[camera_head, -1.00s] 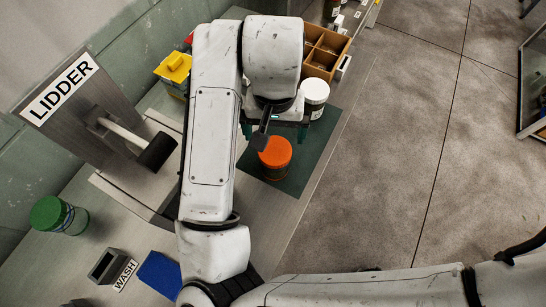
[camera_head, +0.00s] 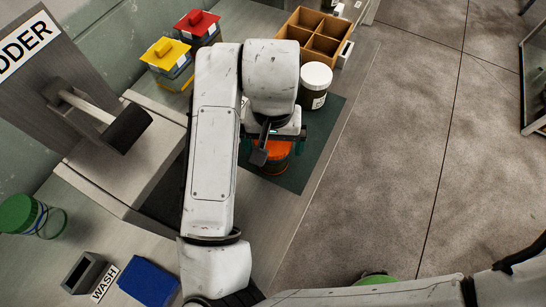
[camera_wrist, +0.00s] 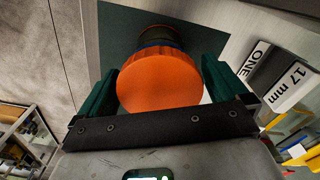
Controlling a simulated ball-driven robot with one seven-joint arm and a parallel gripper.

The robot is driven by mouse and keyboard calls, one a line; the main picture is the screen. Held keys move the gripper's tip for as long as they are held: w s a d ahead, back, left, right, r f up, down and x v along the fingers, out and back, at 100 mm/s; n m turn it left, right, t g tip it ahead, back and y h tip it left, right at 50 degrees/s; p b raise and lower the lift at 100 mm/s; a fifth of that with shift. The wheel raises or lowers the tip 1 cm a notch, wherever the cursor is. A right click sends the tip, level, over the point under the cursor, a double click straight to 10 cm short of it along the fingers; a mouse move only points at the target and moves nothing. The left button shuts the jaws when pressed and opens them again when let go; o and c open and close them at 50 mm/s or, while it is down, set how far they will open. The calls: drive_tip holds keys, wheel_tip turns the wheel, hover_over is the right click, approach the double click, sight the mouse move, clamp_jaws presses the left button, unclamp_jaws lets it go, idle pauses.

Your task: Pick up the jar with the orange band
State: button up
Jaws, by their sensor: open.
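A jar with an orange lid (camera_head: 274,162) stands on a dark green mat (camera_head: 316,127), partly hidden under my gripper. My gripper (camera_head: 273,142) is over this jar. In the wrist view my gripper (camera_wrist: 157,88) is open, one green finger on each side of the lid. I cannot tell whether either finger touches it.
A white-lidded jar (camera_head: 315,76) stands just behind, near the wooden divided box (camera_head: 316,33). Yellow (camera_head: 168,52) and red (camera_head: 197,24) lidded containers stand back left. A lidder machine (camera_head: 128,130), green-lidded jar (camera_head: 31,215) and blue block (camera_head: 148,282) are left.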

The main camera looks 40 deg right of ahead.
drive_tip(key=shift+f, duration=0.7)
drive_tip(key=shift+c, duration=0.5)
drive_tip(key=shift+r, duration=0.1)
drive_tip(key=c, duration=1.1)
